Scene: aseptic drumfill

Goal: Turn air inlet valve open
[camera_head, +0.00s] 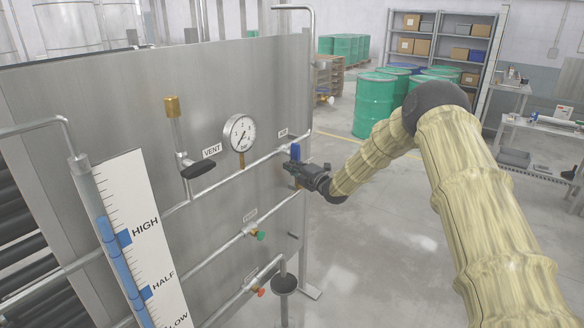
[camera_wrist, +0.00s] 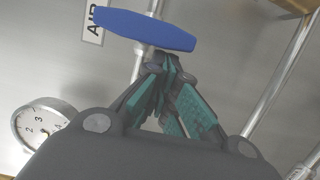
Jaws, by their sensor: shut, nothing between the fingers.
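The air inlet valve has a blue handle (camera_head: 295,151) on the pipe at the right edge of the steel panel, under the AIR label (camera_head: 283,133). In the head view the handle looks upright. In the wrist view the blue handle (camera_wrist: 146,29) lies across the top of the picture, just beyond the fingertips. My gripper (camera_head: 292,167) is at the valve, directly below the handle. In the wrist view my gripper (camera_wrist: 168,66) has its fingertips together with nothing between them. I cannot tell whether the fingertips touch the valve.
A pressure gauge (camera_head: 239,133) and a black VENT handle (camera_head: 199,169) are left of the valve. A green-handled valve (camera_head: 259,236) and an orange-handled valve (camera_head: 261,292) sit lower. The level scale (camera_head: 150,240) stands at front left. Open floor lies right of the panel, with green drums (camera_head: 375,104) behind.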

